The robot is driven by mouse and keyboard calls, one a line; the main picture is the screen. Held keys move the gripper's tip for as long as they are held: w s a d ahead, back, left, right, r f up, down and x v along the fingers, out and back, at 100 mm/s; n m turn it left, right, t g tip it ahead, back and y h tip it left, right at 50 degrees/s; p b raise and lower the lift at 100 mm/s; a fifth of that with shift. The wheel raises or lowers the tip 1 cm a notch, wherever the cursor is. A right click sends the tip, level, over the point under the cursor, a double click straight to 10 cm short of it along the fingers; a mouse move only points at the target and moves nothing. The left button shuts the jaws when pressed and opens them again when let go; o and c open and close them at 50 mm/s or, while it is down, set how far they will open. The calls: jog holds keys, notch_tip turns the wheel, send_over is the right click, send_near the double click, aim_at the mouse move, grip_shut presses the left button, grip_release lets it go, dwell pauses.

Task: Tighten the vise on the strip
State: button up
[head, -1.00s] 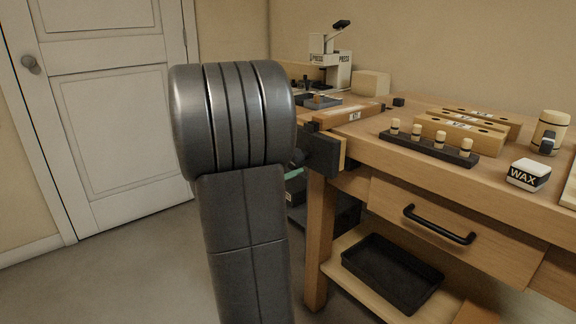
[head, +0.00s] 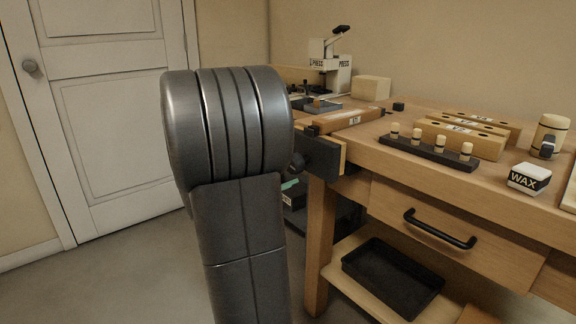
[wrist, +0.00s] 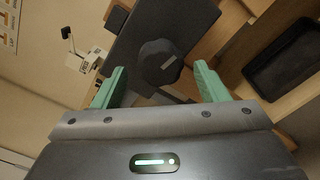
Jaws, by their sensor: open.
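The vise (head: 318,157) is on the left end of the bench, with a dark front jaw and a wooden facing. In the wrist view the knob (wrist: 155,62) is in front of the dark jaw plate (wrist: 195,22). My gripper (wrist: 160,68) is open, its two green fingers on either side of the knob with gaps between.
The bench (head: 400,165) holds a dark rack of pegs (head: 428,152), wooden blocks (head: 460,138), a wax block (head: 529,177) and a press (head: 331,70). A black tray (head: 392,275) is on the lower shelf. Open floor lies left toward the door (head: 110,110).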

jog(key=shift+v, duration=2.45)
